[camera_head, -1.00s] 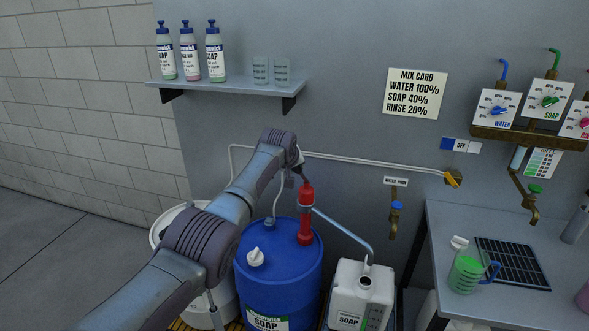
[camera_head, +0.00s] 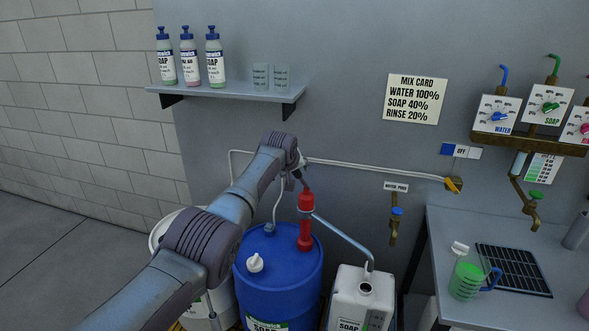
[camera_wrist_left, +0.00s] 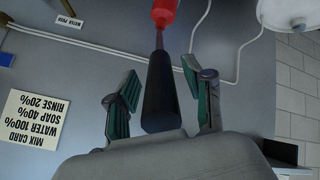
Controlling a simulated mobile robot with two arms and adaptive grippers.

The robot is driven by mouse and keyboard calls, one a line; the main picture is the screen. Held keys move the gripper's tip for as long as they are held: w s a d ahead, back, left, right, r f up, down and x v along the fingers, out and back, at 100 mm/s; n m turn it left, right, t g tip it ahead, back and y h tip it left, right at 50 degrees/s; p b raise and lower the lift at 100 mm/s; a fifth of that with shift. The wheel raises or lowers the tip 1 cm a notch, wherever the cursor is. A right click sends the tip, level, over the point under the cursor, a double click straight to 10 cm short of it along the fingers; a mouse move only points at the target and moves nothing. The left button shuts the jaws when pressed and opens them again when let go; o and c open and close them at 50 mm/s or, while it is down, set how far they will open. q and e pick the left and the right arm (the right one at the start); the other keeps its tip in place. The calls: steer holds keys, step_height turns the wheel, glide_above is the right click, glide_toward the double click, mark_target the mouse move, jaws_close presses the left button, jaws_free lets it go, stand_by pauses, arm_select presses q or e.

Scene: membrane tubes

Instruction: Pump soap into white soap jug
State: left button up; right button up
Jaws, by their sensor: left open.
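The red hand pump (camera_head: 306,228) stands upright on the blue soap drum (camera_head: 280,275), its grey spout pipe (camera_head: 343,241) running down to the right. The white soap jug (camera_head: 358,298) stands beside the drum, with the pipe's end at its open top. My left gripper (camera_head: 301,178) is at the pump's top. In the left wrist view, the open left gripper (camera_wrist_left: 161,102) has the pump's black handle (camera_wrist_left: 160,90) between its fingers, with visible gaps on both sides. The red pump body (camera_wrist_left: 164,12) shows beyond. My right gripper is not in view.
A white drum (camera_head: 172,226) stands left behind my arm. A shelf (camera_head: 228,90) with bottles and cups hangs above. The bench (camera_head: 440,235) at the right holds a green jug (camera_head: 467,281) and a black grate (camera_head: 512,270). A brass tap (camera_head: 394,228) sticks out from the wall.

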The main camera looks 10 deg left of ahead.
arm_select(q)
steer(key=shift+v, duration=1.1)
steer(key=v, duration=0.9)
steer(key=shift+s+r, duration=0.3)
